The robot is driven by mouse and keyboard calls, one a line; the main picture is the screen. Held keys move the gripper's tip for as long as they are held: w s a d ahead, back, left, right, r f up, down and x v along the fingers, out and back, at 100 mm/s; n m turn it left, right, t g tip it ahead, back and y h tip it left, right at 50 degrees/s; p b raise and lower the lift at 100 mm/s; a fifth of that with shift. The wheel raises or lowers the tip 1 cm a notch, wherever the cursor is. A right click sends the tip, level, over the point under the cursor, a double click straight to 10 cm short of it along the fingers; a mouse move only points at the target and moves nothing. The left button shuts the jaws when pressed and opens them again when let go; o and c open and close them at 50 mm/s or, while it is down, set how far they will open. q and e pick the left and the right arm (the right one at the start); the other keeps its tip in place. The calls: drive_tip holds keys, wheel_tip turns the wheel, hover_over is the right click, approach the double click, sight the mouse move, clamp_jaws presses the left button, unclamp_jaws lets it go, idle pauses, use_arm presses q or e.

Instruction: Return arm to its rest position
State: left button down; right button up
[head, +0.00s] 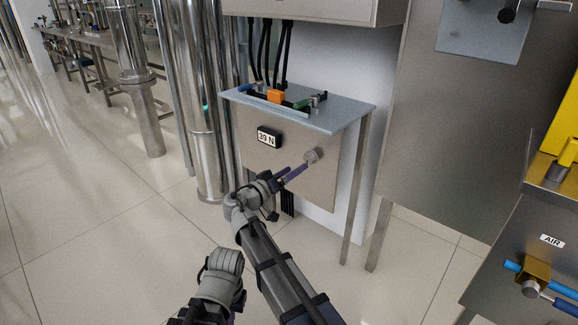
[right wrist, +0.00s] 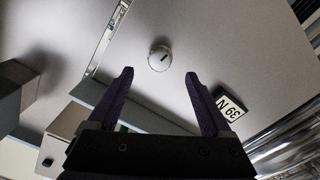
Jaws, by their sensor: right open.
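My right gripper (head: 292,174) is in front of the grey metal panel of a small cabinet in the head view. In the right wrist view its two dark purple fingers (right wrist: 160,95) are spread apart with nothing between them. A round metal knob (head: 311,156) on the panel lies just beyond the fingertips. The knob (right wrist: 160,58) also shows in the right wrist view, clear of both fingers. My left arm shows only in part at the bottom of the head view, and its gripper's fingers cannot be made out.
A "39 N" display (head: 269,137) is on the panel. The cabinet's top (head: 345,112) carries an orange block (head: 276,96) and small fittings. Vertical steel pipes (head: 203,120) stand to the left. A cabinet with an AIR label (head: 552,241) is at right. Open floor lies at left.

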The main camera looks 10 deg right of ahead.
drive_tip(key=s+d+f+g+y, duration=0.3)
drive_tip(key=s+d+f, duration=0.1)
drive_tip(key=s+f, duration=0.25)
drive_tip(key=s+d+f+g+y, duration=0.2)
drive_tip(key=s+d+f+g, duration=0.25)
drive_tip(key=f, duration=0.25)
drive_tip(key=s+a+f+n+g+y, duration=0.1)
drive_tip(key=s+a+f+n+y, duration=0.1)
drive_tip(key=s+a+f+y, duration=0.4)
drive_tip(key=s+a+f+n+g+y, duration=0.2)
drive_tip(key=s+y, duration=0.1)
drive_tip(key=s, duration=0.5)
drive_tip(key=s+a+r+n+h+p, duration=0.1)
drive_tip(key=s+a+r+n+p, duration=0.4)
drive_tip(key=a, duration=0.5)
wheel_tip(320, 180, up, 39)
drive_tip(key=s+m+p, duration=0.1)
drive_tip(key=p, duration=3.8)
drive_tip(key=shift+a+g, duration=0.35)
drive_tip(key=shift+a, duration=0.05)
drive_tip(key=shift+s+f, duration=0.1)
